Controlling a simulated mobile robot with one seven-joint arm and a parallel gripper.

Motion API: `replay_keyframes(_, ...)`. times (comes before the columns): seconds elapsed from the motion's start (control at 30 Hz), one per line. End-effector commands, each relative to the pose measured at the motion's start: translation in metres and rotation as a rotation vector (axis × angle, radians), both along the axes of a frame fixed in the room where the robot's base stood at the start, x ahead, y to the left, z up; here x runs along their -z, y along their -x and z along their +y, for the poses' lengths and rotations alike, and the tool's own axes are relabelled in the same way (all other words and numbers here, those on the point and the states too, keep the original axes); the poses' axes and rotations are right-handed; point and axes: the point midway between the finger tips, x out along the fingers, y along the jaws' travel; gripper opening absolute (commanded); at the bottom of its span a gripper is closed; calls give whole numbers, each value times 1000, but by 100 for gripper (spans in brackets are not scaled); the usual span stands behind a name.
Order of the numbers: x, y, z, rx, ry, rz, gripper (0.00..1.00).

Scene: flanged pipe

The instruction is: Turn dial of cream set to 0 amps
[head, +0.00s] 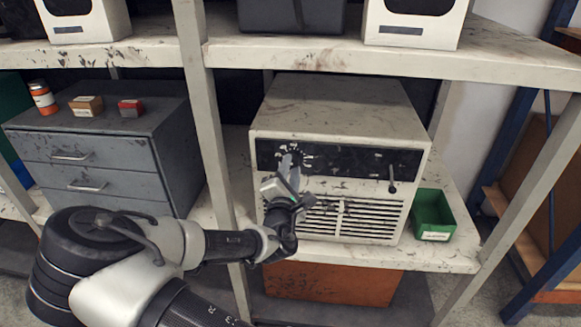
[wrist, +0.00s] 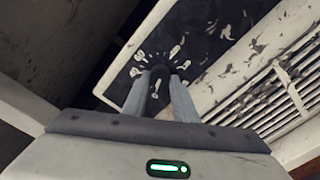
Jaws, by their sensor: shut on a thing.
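The cream set (head: 345,120) is a box-shaped unit on the shelf, with a dark front panel and a slatted vent below it. Its dial (wrist: 159,76) is a dark knob ringed by worn white marks on that panel. My gripper (head: 292,158) reaches up to the left part of the panel. In the wrist view my gripper (wrist: 160,90) has its two fingers on either side of the dial, shut on it. The fingers hide much of the knob, and the marks are too small and worn to read.
A shelf post (head: 205,110) stands just left of the cream set, close to my arm. A green bin (head: 432,213) sits at its right. A grey drawer cabinet (head: 100,150) stands at the left. The upper shelf (head: 480,58) runs above.

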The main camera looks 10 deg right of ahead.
Motion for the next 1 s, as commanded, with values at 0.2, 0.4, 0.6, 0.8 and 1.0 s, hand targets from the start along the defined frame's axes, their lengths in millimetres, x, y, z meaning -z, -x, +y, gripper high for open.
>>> replay_keyframes(0.2,-2,-1,1,-2,121,33,3)
replay_keyframes(0.4,-1,-1,0,-1,181,53,3)
replay_keyframes(0.6,-2,-1,0,-1,204,61,3)
replay_keyframes(0.8,-2,-1,0,-1,207,62,3)
replay_keyframes(1.0,-2,-1,0,-1,207,62,31)
